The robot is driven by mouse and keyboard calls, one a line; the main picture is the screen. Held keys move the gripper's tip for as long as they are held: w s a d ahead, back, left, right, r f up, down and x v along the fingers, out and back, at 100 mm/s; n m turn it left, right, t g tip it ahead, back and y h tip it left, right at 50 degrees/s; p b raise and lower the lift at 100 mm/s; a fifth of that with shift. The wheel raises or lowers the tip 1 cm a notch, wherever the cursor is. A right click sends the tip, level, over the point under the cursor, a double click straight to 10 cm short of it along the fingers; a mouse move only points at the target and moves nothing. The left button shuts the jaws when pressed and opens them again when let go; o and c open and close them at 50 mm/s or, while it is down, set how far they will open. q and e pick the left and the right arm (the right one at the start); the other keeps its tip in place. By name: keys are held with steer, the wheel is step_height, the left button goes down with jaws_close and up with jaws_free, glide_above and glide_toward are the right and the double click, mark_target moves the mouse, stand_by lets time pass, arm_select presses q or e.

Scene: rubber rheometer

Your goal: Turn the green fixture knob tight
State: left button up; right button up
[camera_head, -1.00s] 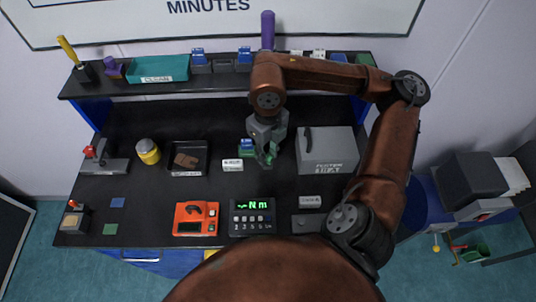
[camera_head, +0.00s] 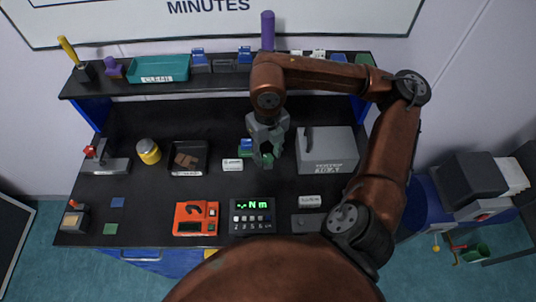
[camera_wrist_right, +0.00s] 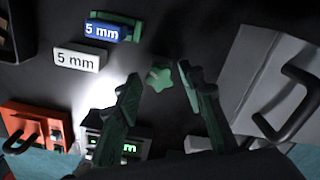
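The green star-shaped fixture knob (camera_wrist_right: 158,78) stands in the right wrist view between my right gripper's fingertips (camera_wrist_right: 159,79). The fingers are apart, with dark gaps on both sides of the knob. In the head view my right gripper (camera_head: 267,158) points down at the bench, and its fingers partly hide the knob. Beside the knob is the green fixture (camera_wrist_right: 128,20) with a blue block marked 5 mm (camera_wrist_right: 103,31). The fixture also shows in the head view (camera_head: 244,154). My left gripper is not in view.
A white 5 mm label (camera_wrist_right: 80,59) lies beside the fixture. A grey box with a handle (camera_head: 327,151) stands close on the right. An orange device (camera_head: 196,218) and a torque display (camera_head: 252,217) are in front. A black tray (camera_head: 189,158) stands left.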

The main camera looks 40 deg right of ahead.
steer(key=n+b, duration=0.1)
steer(key=n, duration=0.2)
steer(key=shift+f, duration=0.1)
steer(key=n+b, duration=0.1)
steer(key=n, duration=0.5)
steer(key=shift+w+b, duration=0.1)
steer(key=shift+b, duration=0.3)
steer(key=n+b, duration=0.1)
steer(key=n, duration=0.2)
steer(key=shift+n, duration=0.9)
steer(key=n+b, duration=0.2)
steer(key=n, duration=0.2)
steer(key=shift+n, duration=0.3)
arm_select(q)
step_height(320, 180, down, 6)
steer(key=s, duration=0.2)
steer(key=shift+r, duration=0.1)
arm_select(e)
steer(key=shift+c, duration=0.4)
